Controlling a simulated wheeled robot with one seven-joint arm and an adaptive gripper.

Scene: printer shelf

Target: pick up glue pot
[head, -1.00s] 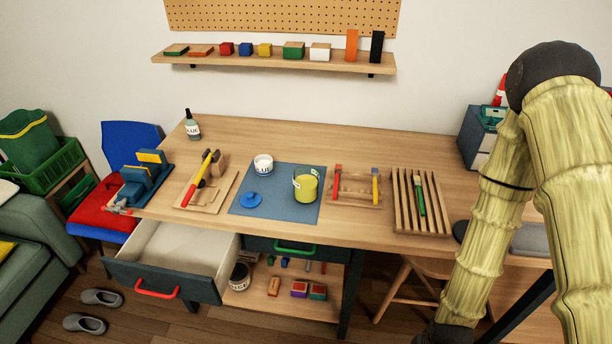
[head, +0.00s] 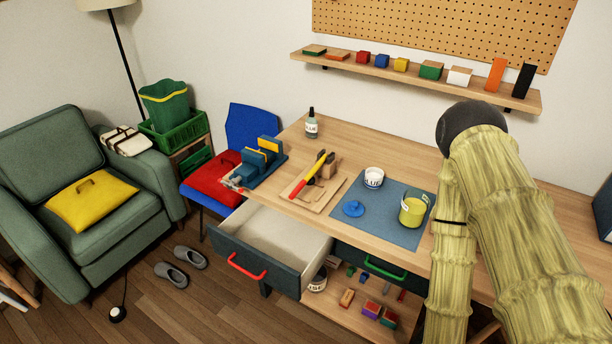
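A small white pot (head: 373,178) with dark lettering stands upright at the top edge of the blue mat (head: 392,238) on the workbench. Its lettering is too small to read surely. A round blue lid (head: 353,208) with a knob lies on the mat in front of it. A yellow-green pot (head: 411,213) with a pale tag stands on the mat's right part. A dark bottle (head: 311,124) with a white label stands at the bench's back left. Another labelled pot (head: 317,281) sits on the lower shelf, partly hidden. My arm fills the right side; my gripper is out of view.
A drawer (head: 268,243) with a red handle stands open below the bench's left part. A blue vise (head: 262,160) and a wooden tool rack (head: 318,185) stand left of the mat. A wall shelf (head: 420,82) holds several blocks. An armchair (head: 85,200) stands far left.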

